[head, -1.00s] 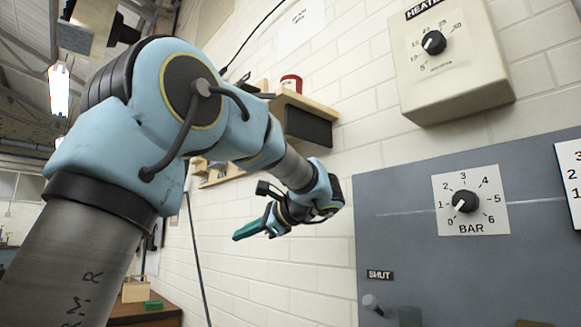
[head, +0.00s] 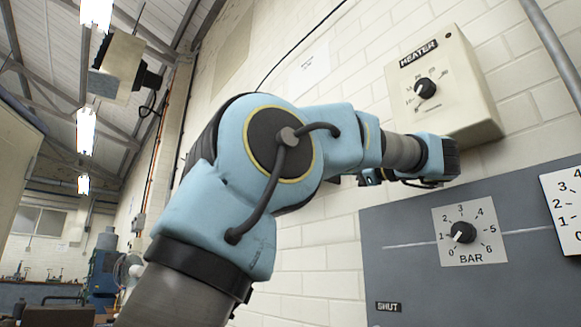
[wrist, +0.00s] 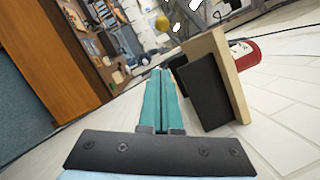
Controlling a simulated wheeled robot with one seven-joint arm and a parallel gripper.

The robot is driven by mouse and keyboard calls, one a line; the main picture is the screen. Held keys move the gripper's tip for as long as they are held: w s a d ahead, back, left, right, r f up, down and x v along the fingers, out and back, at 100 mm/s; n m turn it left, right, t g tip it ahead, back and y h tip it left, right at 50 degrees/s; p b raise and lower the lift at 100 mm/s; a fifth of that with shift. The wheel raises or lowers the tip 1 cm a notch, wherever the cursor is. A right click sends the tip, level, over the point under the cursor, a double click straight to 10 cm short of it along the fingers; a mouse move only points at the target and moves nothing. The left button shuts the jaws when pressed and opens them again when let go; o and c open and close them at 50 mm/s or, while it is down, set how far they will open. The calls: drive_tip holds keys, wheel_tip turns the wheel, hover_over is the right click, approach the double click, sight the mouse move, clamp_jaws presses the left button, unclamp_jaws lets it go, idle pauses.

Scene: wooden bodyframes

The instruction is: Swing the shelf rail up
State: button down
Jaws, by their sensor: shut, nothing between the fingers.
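My gripper (wrist: 160,75) shows in the wrist view as two teal fingers pressed together, with nothing between them. Just right of the fingers in that view is the wall shelf, a pale wooden board (wrist: 226,72) with a black block (wrist: 203,98) on its near side. The fingers point past the block's left side; I cannot tell whether they touch it. I cannot make out a separate rail on the shelf. In the head view my arm hides the shelf and the fingers.
A red can (wrist: 244,54) is beside the board. In the head view, a heater box (head: 440,85) and a grey panel (head: 410,225) with a BAR dial (head: 463,232) are on the white brick wall, close to my wrist.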

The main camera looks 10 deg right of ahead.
drive_tip(key=s+a+r+p+x, duration=0.1)
drive_tip(key=p+x, duration=0.1)
drive_tip(key=x, duration=1)
drive_tip(key=shift+a+r, duration=0.15)
drive_tip(key=shift+a, duration=0.5)
drive_tip(key=shift+s+r+m+p, duration=0.15)
drive_tip(key=shift+m+p, duration=0.15)
drive_tip(key=shift+p, duration=0.35)
drive_tip(key=shift+a, duration=0.15)
